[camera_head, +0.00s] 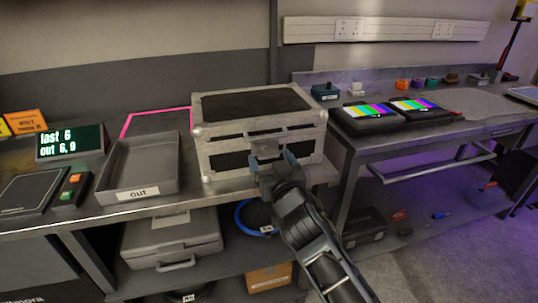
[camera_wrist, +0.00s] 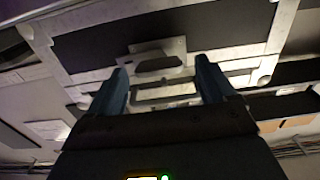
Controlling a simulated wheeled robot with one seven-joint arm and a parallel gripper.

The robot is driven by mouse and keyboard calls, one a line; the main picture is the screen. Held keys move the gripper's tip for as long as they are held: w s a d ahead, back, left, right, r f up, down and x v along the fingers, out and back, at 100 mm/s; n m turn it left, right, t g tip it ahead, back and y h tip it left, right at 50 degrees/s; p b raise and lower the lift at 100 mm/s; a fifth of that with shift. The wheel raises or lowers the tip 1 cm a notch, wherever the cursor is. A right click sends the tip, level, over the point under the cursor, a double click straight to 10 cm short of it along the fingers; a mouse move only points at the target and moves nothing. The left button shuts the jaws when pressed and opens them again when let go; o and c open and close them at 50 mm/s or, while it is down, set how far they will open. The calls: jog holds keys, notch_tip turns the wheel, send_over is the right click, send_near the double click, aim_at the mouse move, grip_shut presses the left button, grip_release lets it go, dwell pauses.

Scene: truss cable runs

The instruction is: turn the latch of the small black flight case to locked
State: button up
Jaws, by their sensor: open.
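The small black flight case (camera_head: 257,130) stands on the bench, black panels with silver edging and corners. Its lid looks closed. A metal latch or plate (camera_head: 265,149) shows on its front face, partly hidden by my gripper. In the wrist view, the case front (camera_wrist: 95,45) fills the upper part, with a light plate around a dark recess (camera_wrist: 158,58) at its middle. My gripper (camera_head: 274,163) is right at the case front. Its two blue fingers (camera_wrist: 163,85) are apart, on either side below that plate, with nothing visibly held. Which way the latch is turned I cannot tell.
A grey tray labelled "OUT" (camera_head: 118,168) stands left of the case, close beside it. A display (camera_head: 70,143) and a small button box (camera_head: 72,190) are further left. Another bench with two colour-bar screens (camera_head: 415,107) is at right. A grey case (camera_head: 172,240) lies on the lower shelf.

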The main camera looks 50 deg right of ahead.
jog(key=shift+w+d, duration=0.45)
jog(key=shift+w, duration=0.1)
jog(key=c, duration=1)
